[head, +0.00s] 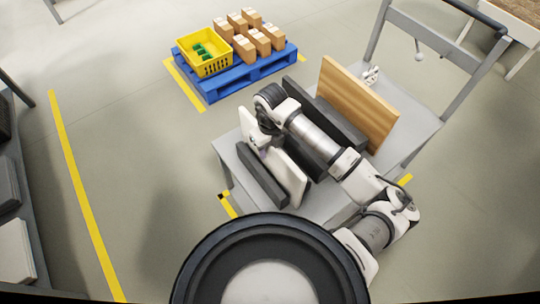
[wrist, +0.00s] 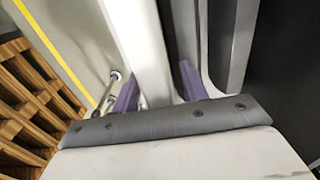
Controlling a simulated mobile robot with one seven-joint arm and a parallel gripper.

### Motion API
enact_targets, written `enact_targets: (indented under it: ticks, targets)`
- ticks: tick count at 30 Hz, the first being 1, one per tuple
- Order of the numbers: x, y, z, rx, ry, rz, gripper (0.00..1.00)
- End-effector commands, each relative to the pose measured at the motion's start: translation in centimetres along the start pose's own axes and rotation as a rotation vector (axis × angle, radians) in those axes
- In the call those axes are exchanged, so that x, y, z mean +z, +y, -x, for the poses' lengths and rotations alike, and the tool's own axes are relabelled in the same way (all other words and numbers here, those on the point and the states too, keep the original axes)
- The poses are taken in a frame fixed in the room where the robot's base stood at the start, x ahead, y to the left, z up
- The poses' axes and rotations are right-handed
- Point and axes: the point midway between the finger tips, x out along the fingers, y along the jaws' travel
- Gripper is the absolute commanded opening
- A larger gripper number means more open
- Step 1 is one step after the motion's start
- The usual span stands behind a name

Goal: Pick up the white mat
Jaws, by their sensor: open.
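The white mat (head: 289,180) stands upright on edge on the grey cart, between dark grey slabs. In the wrist view the white mat (wrist: 141,35) runs between the two purple fingertips of my gripper (wrist: 158,88). My gripper is open, with one finger on each side of the mat; the right finger lies in the gap between the mat and a grey slab. I cannot tell whether either finger touches the mat. In the head view my gripper (head: 262,142) is over the mat's upper edge, its fingertips mostly hidden.
A dark slab (head: 262,178) stands in front of the mat; others and a wooden board (head: 357,104) stand behind it. The cart (head: 414,112) has a raised handle at right. A blue pallet (head: 222,88) holds a yellow crate (head: 208,64) and several boxes. Floor at left is clear.

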Motion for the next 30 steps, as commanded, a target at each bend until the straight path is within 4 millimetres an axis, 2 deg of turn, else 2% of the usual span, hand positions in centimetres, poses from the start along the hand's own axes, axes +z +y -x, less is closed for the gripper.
enact_targets:
  ticks: [9,19,30]
  targets:
    - [0.01,-0.01,-0.59,0.000,-0.001,0.001,0.42]
    - [0.01,0.00,-0.55,0.000,-0.001,0.001,0.00]
    - [0.02,-0.04,-0.16,-0.001,-0.001,0.001,0.00]
